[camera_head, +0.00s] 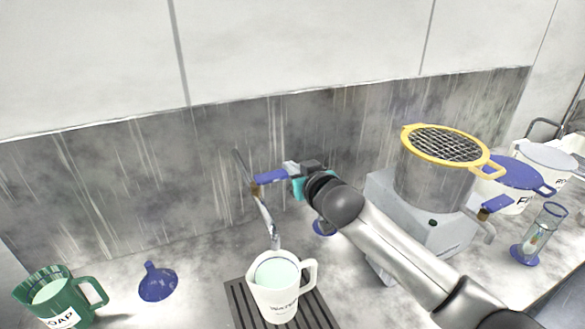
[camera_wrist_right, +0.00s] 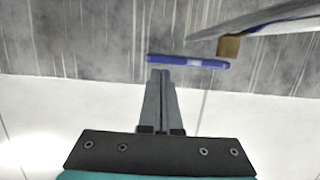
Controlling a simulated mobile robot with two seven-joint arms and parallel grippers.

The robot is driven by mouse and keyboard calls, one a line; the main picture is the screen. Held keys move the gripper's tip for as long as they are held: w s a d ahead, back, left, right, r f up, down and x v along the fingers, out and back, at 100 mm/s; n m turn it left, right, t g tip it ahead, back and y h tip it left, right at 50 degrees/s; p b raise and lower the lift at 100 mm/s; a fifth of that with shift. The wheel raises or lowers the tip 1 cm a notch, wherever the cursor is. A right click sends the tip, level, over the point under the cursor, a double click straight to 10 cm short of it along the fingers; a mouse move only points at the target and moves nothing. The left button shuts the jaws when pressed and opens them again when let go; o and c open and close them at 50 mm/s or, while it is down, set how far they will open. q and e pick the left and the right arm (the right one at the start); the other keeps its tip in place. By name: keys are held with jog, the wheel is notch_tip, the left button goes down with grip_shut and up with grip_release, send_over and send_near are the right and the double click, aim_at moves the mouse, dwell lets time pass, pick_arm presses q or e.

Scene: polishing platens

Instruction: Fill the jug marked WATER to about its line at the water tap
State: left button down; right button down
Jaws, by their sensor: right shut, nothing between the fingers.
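The white jug marked WATER (camera_head: 262,302) stands upright on a dark slatted drip grate, its handle to the right. A pale greenish surface shows inside it; I cannot make out its line. The water tap (camera_head: 262,208) comes from the wall, its spout end above the jug; whether water runs is unclear. The tap's blue lever (camera_head: 271,177) also shows in the right wrist view (camera_wrist_right: 182,60). My right gripper (camera_head: 292,168) is shut and empty, its fingertips (camera_wrist_right: 162,74) close by the lever; contact is unclear. My left gripper is out of view.
A green SOAP jug (camera_head: 60,298) and a blue funnel (camera_head: 157,283) stand left of the slatted grate (camera_head: 238,296). A grey machine with a yellow-rimmed sieve (camera_head: 446,146) stands right, behind my right arm.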

dwell(0.3)
jog(key=f+m, duration=0.2)
jog(key=f+m+y, duration=0.1)
jog(key=shift+w+d+f+p, duration=0.1)
jog(key=shift+d+f+p, duration=0.15)
jog(key=shift+p, duration=0.15)
jog(key=shift+r, duration=0.1)
jog(key=s+d+r+p, duration=0.3)
jog(key=s+d+r, duration=0.2)
jog(key=s, duration=0.3)
jog(key=shift+d+r, duration=0.3)
jog(key=shift+r, duration=0.2)
